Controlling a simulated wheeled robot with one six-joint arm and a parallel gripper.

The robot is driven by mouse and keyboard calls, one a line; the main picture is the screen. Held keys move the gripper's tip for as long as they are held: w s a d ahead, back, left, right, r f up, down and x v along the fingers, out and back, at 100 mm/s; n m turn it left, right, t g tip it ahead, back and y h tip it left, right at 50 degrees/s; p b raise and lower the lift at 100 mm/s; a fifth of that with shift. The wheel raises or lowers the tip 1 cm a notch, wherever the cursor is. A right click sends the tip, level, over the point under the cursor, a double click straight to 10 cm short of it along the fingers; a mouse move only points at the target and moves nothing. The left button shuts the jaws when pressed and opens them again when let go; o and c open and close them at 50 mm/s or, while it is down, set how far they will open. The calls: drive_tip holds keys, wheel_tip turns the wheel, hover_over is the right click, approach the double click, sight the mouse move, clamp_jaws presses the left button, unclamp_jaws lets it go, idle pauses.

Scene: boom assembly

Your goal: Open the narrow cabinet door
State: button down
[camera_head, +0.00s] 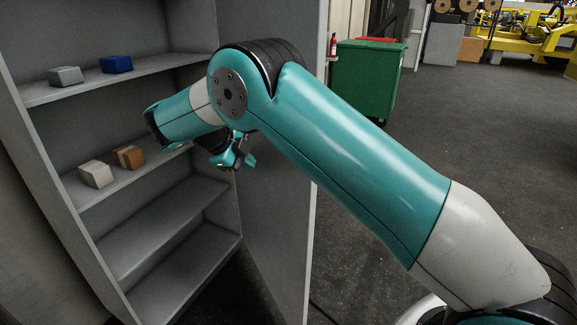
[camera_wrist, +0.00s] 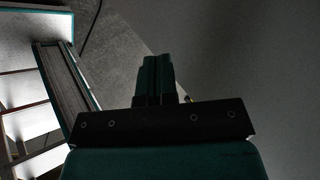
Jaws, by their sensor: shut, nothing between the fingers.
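The narrow grey cabinet (camera_head: 52,190) stands at the left of the head view, with its shelves showing. Its door (camera_head: 275,215) stands wide open on the right side of the cabinet, and my arm crosses in front of its upper part. My gripper (camera_head: 240,160) is in front of the opening, near the inner face of the door. I cannot tell whether it touches the door. In the wrist view my gripper's fingers (camera_wrist: 155,72) are together, with nothing between them. A plain grey surface fills the right of that view.
On the shelves are a grey box (camera_head: 65,76), a blue box (camera_head: 116,64), a whitish box (camera_head: 96,174) and a brown box (camera_head: 129,157). A green bin (camera_head: 365,80) and a red extinguisher (camera_head: 333,46) stand behind the door. Open floor (camera_head: 455,125) lies to the right.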

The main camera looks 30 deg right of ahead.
drive_tip(key=m, duration=0.4)
drive_tip(key=m+g+h+b, duration=0.15)
drive_tip(key=m+b, duration=0.25)
drive_tip(key=b, duration=0.7)
approach(297, 186)
drive_tip(key=x, duration=0.5)
drive_tip(key=shift+a+f, duration=0.2)
drive_tip(key=shift+f, duration=0.25)
drive_tip(key=shift+d+f, duration=0.15)
drive_tip(key=shift+d, duration=0.55)
